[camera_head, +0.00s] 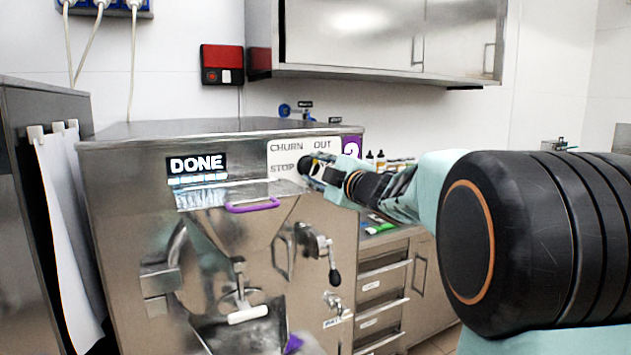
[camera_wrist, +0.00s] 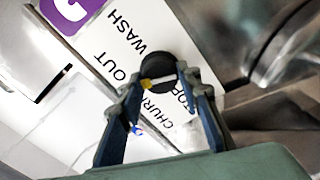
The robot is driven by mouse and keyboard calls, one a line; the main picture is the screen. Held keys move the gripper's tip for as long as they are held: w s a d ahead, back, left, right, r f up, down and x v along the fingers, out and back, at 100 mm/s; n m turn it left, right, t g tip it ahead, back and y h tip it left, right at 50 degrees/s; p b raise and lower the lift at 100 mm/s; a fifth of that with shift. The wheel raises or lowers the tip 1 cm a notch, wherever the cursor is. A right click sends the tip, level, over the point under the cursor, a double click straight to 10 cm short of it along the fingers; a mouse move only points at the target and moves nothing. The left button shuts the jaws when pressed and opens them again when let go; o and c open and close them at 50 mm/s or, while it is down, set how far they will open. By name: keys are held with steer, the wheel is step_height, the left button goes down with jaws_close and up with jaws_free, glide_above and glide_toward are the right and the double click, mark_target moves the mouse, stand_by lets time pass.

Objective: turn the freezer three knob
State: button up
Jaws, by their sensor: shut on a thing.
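The steel freezer (camera_head: 130,190) has a white dial panel (camera_head: 283,150) at its upper right, printed CHURN, OUT and STOP. A purple label beside the panel is partly cut off by my arm, so its digit is hard to read. The round black knob (camera_head: 304,164) is on this panel, and it also shows in the wrist view (camera_wrist: 157,67) among the words WASH, OUT, CHURN and STOP. My gripper (camera_head: 314,171) reaches it from the right. In the wrist view its two blue fingers (camera_wrist: 164,84) are closed on the knob's sides. The knob's pointer is not clear.
The freezer's display (camera_head: 197,168) reads DONE. Below are a purple-edged hopper lid (camera_head: 252,205), a dispensing spout (camera_head: 247,313) and a black-tipped lever (camera_head: 334,275). A drawer counter (camera_head: 383,285) with small bottles stands to the right. A steel cabinet (camera_head: 350,40) hangs above.

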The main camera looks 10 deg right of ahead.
steer(key=n+b, duration=0.3)
steer(key=n, duration=0.2)
steer(key=shift+f+n+b, duration=0.15)
steer(key=shift+n+b, duration=0.15)
steer(key=shift+b, duration=0.05)
steer(key=n+b, duration=0.3)
steer(key=n, duration=0.2)
steer(key=n+b, duration=0.3)
steer(key=n, duration=0.2)
steer(key=shift+n+b, duration=0.3)
steer(key=shift+n, duration=0.1)
steer(key=n+b, duration=0.3)
steer(key=n, duration=0.3)
steer(key=o, duration=1.2)
steer(key=shift+c, duration=0.2)
